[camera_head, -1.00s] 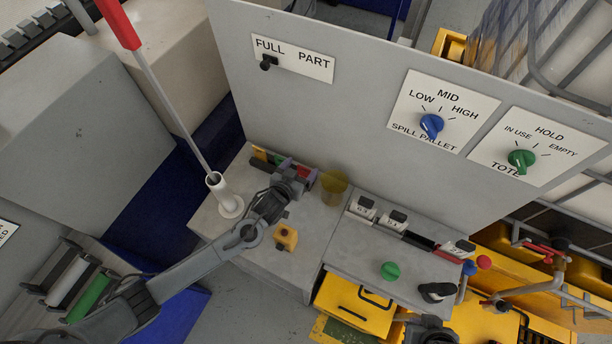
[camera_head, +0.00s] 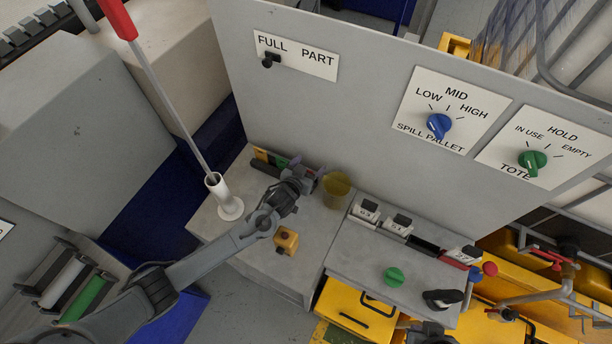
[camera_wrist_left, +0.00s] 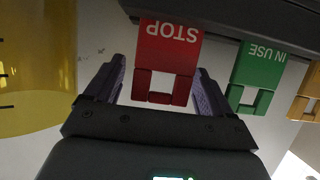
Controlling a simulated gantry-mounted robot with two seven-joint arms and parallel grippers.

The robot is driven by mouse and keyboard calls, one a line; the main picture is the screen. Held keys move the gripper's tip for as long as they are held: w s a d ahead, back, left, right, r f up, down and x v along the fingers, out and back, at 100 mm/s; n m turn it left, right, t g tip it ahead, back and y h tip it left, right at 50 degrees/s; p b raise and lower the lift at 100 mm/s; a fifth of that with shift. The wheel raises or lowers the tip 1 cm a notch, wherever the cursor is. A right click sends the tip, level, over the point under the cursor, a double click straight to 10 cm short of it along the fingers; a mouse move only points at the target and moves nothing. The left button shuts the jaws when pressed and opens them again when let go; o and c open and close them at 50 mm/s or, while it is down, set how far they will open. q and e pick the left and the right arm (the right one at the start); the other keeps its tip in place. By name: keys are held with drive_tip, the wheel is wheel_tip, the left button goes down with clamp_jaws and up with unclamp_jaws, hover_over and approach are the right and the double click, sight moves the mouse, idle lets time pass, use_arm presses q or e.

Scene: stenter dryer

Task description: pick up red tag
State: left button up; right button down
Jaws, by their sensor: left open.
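The red tag (camera_wrist_left: 170,48), marked STOP, hangs from a dark rail and reads upside down in the left wrist view. My left gripper (camera_wrist_left: 157,88) is open, with one finger on each side of the tag's lower part; whether they touch it cannot be told. In the head view my left gripper (camera_head: 305,181) is at the right end of the tag rack (camera_head: 317,172) and hides the red tag. A dark part at the bottom edge of the head view may be my right gripper (camera_head: 428,335); its jaws cannot be made out.
A green IN USE tag (camera_wrist_left: 260,65) and an orange tag (camera_wrist_left: 307,95) hang beside the red one. A yellow translucent cup (camera_head: 335,190) stands close by on the other side. A yellow button box (camera_head: 286,240) and a white tube holder (camera_head: 228,205) stand on the bench.

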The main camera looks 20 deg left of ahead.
use_arm(q)
drive_tip(key=shift+c, duration=0.2)
drive_tip(key=c, duration=1)
drive_tip(key=shift+r, duration=0.1)
